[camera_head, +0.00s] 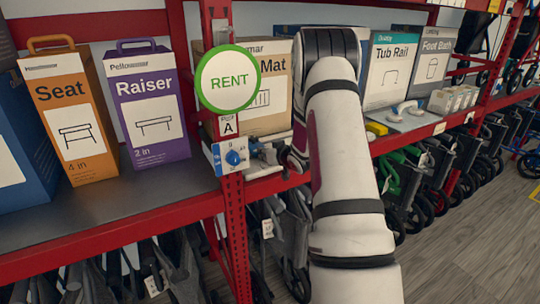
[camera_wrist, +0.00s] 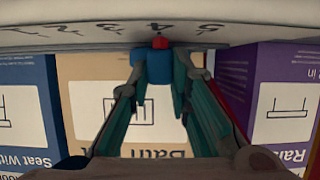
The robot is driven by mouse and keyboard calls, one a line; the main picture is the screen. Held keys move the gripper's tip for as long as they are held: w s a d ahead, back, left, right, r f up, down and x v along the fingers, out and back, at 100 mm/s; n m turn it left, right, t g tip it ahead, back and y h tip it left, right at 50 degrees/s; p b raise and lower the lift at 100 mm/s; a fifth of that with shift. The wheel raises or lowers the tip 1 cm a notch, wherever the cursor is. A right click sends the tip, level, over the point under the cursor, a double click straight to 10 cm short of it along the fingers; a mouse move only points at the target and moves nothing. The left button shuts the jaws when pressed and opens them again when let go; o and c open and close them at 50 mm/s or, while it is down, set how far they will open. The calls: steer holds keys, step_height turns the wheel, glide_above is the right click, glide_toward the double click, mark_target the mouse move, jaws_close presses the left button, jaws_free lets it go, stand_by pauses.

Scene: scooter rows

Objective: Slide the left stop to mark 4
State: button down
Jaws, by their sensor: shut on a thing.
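In the wrist view a pale curved strip (camera_wrist: 250,38) with a row of dark numbers runs across the top. A blue stop (camera_wrist: 152,68) with a red tip (camera_wrist: 160,43) sits against its edge, the tip close to a mark that seems to be 4; exact alignment is too small to tell. My gripper (camera_wrist: 160,80) is shut on the blue stop, one finger on each side. In the head view my gripper (camera_head: 270,155) is at the shelf's front edge, just right of the red post; the stop cannot be made out there.
Boxes stand behind: Seat (camera_head: 70,115), Raiser (camera_head: 147,105) and a Mat box (camera_head: 268,85).

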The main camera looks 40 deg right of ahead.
steer(key=c, duration=1.5)
jaws_free()
steer(key=v, duration=1.2)
steer(key=shift+f, duration=0.1)
